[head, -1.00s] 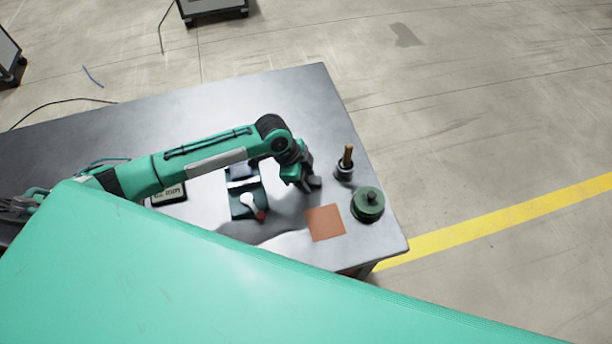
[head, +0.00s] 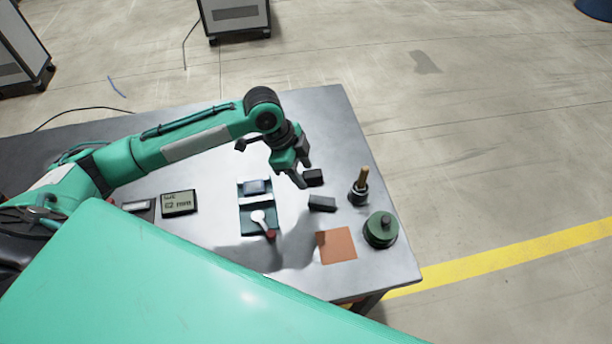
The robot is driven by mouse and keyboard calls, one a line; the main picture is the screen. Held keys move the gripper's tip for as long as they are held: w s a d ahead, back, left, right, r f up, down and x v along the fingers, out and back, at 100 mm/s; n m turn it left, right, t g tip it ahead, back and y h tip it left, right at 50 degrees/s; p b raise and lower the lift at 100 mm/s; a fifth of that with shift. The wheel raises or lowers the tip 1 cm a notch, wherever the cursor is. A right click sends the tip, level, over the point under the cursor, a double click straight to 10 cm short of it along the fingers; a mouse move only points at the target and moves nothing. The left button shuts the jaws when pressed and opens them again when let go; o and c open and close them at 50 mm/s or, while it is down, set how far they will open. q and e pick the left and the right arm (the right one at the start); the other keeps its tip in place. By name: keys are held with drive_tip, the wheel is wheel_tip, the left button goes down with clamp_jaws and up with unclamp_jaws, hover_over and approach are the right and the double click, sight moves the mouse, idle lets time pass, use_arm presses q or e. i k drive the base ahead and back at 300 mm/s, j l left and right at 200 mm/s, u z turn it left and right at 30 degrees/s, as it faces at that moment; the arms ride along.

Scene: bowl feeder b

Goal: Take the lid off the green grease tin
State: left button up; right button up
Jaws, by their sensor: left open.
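The green grease tin (head: 380,231) stands upright near the right corner of the table. Its round dark green lid (head: 381,225) sits on top, with a small knob in the middle. My left gripper (head: 302,178) is open and points down, behind and to the left of the tin and well apart from it. I see nothing held between its fingers. My right gripper is not in view.
Two dark blocks (head: 322,203) lie by my left gripper. A brush in a pot (head: 359,192) stands behind the tin. An orange square (head: 337,246) lies left of it, bare. A fixture with a red-tipped lever (head: 258,218) and a small display (head: 179,202) are further left.

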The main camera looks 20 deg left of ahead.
sight(382, 224)
drive_tip(key=k+l, duration=1.25)
